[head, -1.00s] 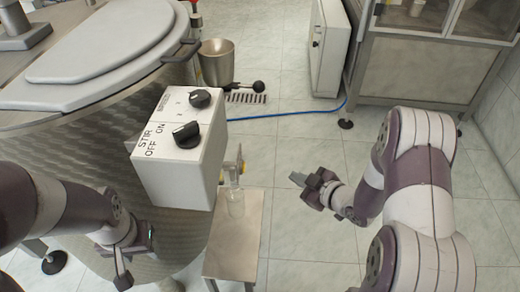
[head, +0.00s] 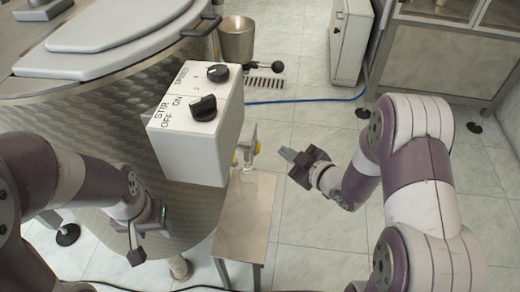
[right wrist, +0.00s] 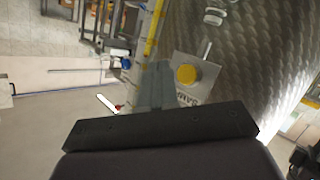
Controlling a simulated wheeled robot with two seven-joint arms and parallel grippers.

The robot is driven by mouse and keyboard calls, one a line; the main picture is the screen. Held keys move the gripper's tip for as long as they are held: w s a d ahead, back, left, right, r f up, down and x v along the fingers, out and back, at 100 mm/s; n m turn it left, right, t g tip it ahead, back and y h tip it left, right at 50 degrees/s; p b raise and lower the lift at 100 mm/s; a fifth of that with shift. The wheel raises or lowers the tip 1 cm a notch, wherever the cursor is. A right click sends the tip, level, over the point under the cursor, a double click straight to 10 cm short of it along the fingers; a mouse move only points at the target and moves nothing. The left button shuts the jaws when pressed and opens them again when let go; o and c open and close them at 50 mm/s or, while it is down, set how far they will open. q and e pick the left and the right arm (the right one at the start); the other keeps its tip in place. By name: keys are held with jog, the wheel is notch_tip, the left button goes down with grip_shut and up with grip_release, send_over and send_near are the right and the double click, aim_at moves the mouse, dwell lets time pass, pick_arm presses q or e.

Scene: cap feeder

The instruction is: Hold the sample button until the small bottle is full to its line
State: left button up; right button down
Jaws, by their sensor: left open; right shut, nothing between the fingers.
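The yellow sample button (right wrist: 187,75) sits on a grey plate with partly readable lettering, in the right wrist view. My shut, empty right gripper (right wrist: 152,88) is just left of it in that picture, with a gap between. In the head view, my right gripper (head: 288,155) points left towards a small fitting with yellow parts (head: 256,148) below the control box. My left gripper (head: 143,240) is open and empty, low in front of the tank.
The white control box (head: 195,135) with two black knobs overhangs the fitting. A narrow metal stand (head: 245,222) is below it. The quilted steel tank (head: 95,155) fills the left. Open tiled floor lies right of the stand.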

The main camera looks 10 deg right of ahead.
aim_at(258, 149)
jog(key=shift+w+a, duration=0.25)
jog(key=shift+a, duration=0.5)
jog(key=shift+w+a, duration=0.2)
jog(key=shift+a, duration=0.55)
jog(key=shift+a, duration=0.1)
dwell(0.8)
jog(key=shift+w+a, duration=0.1)
jog(key=shift+a, duration=0.2)
jog(key=shift+w+a, duration=0.15)
jog(key=shift+a, duration=0.3)
dwell(4.8)
